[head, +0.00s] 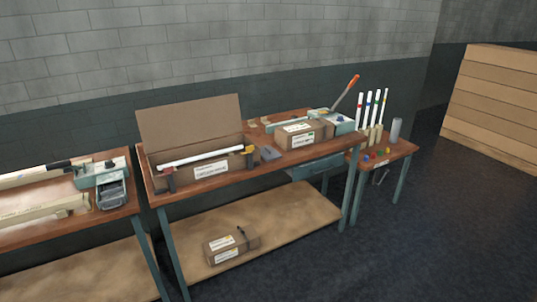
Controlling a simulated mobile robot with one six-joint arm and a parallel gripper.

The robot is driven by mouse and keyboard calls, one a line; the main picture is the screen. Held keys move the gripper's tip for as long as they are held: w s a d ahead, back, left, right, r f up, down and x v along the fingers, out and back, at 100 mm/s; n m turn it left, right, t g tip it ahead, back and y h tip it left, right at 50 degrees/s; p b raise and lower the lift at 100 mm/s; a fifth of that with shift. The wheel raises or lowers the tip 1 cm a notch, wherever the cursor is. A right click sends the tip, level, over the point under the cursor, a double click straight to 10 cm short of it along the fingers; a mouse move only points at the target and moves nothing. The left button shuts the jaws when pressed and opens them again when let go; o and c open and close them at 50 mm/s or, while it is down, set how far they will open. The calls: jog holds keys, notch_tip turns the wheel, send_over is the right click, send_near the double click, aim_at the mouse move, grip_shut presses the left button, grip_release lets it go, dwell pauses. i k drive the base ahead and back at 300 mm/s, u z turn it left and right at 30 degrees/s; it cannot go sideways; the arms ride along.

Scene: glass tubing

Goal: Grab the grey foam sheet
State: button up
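A small flat dark-grey piece (269,153) lies on the middle wooden workbench (240,172), just right of the long open cardboard box. It looks like the grey foam sheet, but it is too small in the head view to be sure of its material. Nothing appears to lie on top of it. My gripper is not in view.
The long cardboard box (188,120) has its lid up and a white tube (200,156) across it. A closed carton (302,137) stands right of the grey piece. An orange-handled lever tool (346,92) rises behind. Dark floor (400,255) is clear at front right.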

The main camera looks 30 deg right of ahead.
aim_at(267, 153)
jog(key=z, duration=0.05)
jog(key=i, duration=0.9)
jog(key=u, duration=0.05)
